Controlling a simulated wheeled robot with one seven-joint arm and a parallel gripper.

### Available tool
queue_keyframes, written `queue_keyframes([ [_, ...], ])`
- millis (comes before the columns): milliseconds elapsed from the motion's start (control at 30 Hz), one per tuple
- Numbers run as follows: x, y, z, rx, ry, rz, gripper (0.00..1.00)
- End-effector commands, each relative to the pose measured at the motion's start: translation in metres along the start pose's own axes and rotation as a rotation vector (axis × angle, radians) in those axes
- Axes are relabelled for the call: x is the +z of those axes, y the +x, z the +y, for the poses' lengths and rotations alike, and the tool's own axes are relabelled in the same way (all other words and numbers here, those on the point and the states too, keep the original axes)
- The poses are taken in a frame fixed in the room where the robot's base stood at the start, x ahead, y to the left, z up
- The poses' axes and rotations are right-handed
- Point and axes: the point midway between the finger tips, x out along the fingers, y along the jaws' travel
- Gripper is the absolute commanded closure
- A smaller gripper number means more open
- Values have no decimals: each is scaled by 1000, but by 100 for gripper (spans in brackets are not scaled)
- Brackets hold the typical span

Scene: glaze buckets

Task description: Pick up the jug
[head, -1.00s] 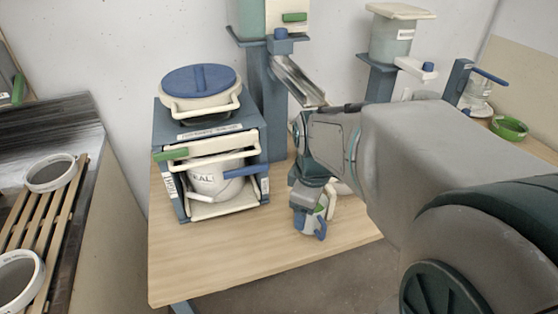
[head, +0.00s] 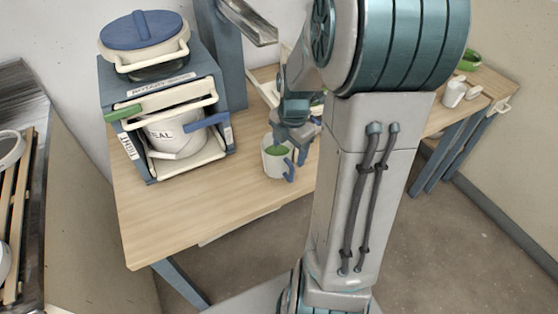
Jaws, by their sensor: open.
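A small white jug (head: 272,164) with a green inside and a blue handle (head: 289,169) stands upright on the wooden table, near its front edge. The handle faces right and toward me. My gripper (head: 294,138) is open, just above and behind the jug's right side, close to its rim. The fingertips are small and partly merged with the jug's edge, so I cannot tell whether they touch it. Nothing shows between the jaws.
A blue-grey cabinet (head: 118,97) holds a white bucket (head: 177,137) left of the jug, with a blue-lidded pot (head: 143,36) on top. A metal chute (head: 245,22) is behind. The front-left tabletop (head: 190,210) is clear. My arm hides the table's right part.

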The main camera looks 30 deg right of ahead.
Motion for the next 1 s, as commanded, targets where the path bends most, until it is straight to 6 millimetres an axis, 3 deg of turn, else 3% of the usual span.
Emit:
queue_keyframes([
  [100,-1,22,0,-3,0,3,28],
  [367,-1,41,-1,-1,0,1,28],
  [633,-1,78,-3,-2,0,2,28],
  [1000,-1,88,-3,1,1,0,28],
])
